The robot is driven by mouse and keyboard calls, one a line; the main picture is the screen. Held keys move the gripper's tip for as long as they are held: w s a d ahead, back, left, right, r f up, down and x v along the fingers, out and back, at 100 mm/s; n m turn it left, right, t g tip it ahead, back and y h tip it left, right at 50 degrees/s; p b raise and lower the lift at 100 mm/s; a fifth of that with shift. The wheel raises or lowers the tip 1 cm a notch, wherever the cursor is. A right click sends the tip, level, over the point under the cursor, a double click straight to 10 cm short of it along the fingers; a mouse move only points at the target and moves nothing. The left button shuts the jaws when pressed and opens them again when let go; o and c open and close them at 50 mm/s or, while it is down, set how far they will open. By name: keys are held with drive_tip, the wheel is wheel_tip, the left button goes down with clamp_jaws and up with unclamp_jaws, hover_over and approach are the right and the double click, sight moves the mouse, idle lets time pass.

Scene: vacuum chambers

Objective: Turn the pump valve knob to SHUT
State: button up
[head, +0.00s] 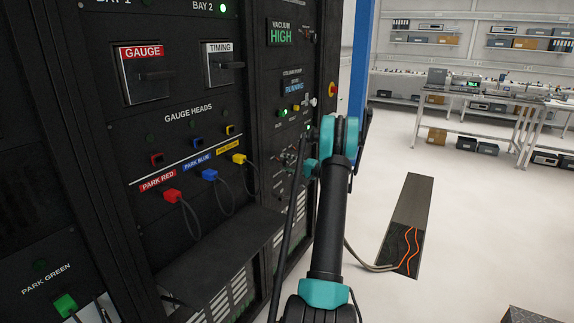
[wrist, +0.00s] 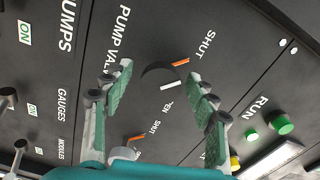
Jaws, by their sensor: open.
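The dark round pump valve knob (wrist: 158,76) is in the upper middle of the wrist view, on a black panel beside a partly covered "PUMP VAL" label. An orange mark (wrist: 180,62) lies on its side toward the word SHUT. A white mark (wrist: 168,86) lies toward the partly hidden OPEN lettering; I cannot tell surely which mark is the pointer. My gripper (wrist: 160,73) is open, with one finger on either side of the knob in the picture. No contact shows, and the gap to the panel is unclear. In the head view my arm covers this area.
A smaller knob (wrist: 124,153) with its own SHUT mark sits between the fingers, near the palm. Green buttons (wrist: 284,123) and a RUN label lie to the right.

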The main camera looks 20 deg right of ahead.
drive_tip(key=shift+s, duration=0.1)
drive_tip(key=v, duration=1.1)
drive_tip(key=shift+s+d, duration=0.3)
